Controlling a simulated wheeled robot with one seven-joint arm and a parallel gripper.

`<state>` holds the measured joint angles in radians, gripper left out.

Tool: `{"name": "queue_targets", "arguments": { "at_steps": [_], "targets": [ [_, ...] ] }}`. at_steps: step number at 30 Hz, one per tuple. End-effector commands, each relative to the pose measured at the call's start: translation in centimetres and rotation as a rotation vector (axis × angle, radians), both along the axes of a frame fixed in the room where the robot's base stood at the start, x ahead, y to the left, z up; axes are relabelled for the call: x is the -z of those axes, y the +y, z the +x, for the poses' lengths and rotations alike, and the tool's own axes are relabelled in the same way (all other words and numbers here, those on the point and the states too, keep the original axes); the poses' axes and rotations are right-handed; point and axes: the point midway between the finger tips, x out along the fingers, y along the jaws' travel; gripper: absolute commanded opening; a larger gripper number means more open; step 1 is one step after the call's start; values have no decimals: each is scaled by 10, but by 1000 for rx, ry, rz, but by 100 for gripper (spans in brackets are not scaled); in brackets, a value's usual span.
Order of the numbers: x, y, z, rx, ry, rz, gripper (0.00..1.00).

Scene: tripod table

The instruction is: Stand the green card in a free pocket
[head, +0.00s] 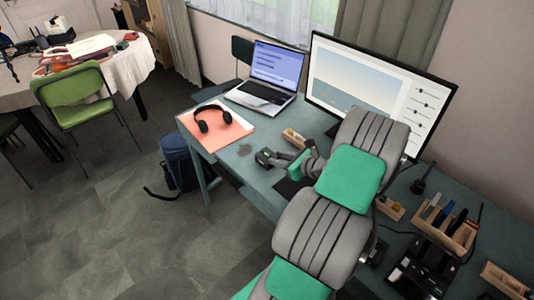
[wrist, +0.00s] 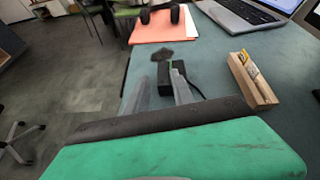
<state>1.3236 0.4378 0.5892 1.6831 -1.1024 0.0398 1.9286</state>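A wooden rack (head: 457,238) with several upright slots stands on the desk at the right in the head view. Blue and dark flat items stand in some slots; which pockets are free is too small to tell. My gripper (head: 268,158) is over the left part of the desk, far from the rack.
A small wooden holder (wrist: 252,80) with yellow-marked items is right of my gripper. Headphones (head: 212,118) lie on an orange sheet (head: 222,133), near a laptop (head: 265,90). A large monitor (head: 370,85) stands behind my arm. Dark devices (head: 425,268) crowd the right end.

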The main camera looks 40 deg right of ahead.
Motion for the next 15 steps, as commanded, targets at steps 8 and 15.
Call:
{"name": "queue_targets", "arguments": {
  "at_steps": [8, 15],
  "targets": [
    [11, -17, 13, 91, -46, 100, 29],
    [27, -17, 51, 89, -43, 99, 29]
  ]
}}
